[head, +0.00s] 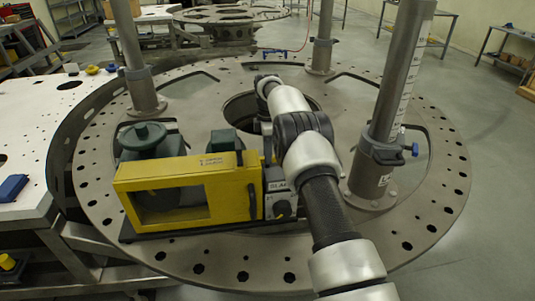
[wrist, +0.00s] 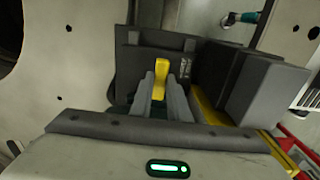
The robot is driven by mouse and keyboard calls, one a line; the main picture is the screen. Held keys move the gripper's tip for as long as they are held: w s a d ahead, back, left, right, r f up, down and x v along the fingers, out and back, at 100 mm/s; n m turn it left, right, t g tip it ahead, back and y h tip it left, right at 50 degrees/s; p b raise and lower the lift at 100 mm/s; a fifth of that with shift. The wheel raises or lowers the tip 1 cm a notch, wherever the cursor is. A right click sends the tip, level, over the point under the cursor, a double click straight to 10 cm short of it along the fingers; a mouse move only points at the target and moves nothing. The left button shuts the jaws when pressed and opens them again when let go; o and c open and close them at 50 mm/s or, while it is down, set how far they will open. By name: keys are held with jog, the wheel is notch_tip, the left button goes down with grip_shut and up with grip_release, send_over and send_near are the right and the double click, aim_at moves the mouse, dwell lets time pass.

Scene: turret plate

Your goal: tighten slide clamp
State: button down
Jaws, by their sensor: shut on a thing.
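In the wrist view, my gripper (wrist: 161,84) has its two grey fingers shut on a small upright yellow handle (wrist: 160,69). The handle stands in front of a dark grey block (wrist: 130,64) with a green part low around the fingers. I take the handle to be the slide clamp's, but no label shows it. In the head view, my arm hides the gripper and handle, near the right end of a yellow-framed machine (head: 180,222) with a green motor-like part (head: 148,137). This machine sits on the round turret plate (head: 215,271).
Grey posts rise from the plate, one close right of my arm (head: 400,80); its collar (head: 382,150) has a blue knob. Another post (head: 130,50) stands left. A white table (head: 30,130) with a blue item (head: 12,187) adjoins at left.

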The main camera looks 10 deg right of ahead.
jog(key=shift+m, duration=0.3)
jog(key=m+p, duration=0.1)
jog(key=m, duration=0.2)
jog(key=shift+a, duration=0.1)
jog(key=m, duration=0.5)
jog(key=shift+p, duration=0.35)
jog(key=m, duration=0.4)
jog(key=shift+m, duration=0.4)
jog(key=m, duration=0.4)
jog(key=shift+w+r+m, duration=0.1)
jog(key=shift+m, duration=0.2)
jog(key=c, duration=1.7)
grip_release()
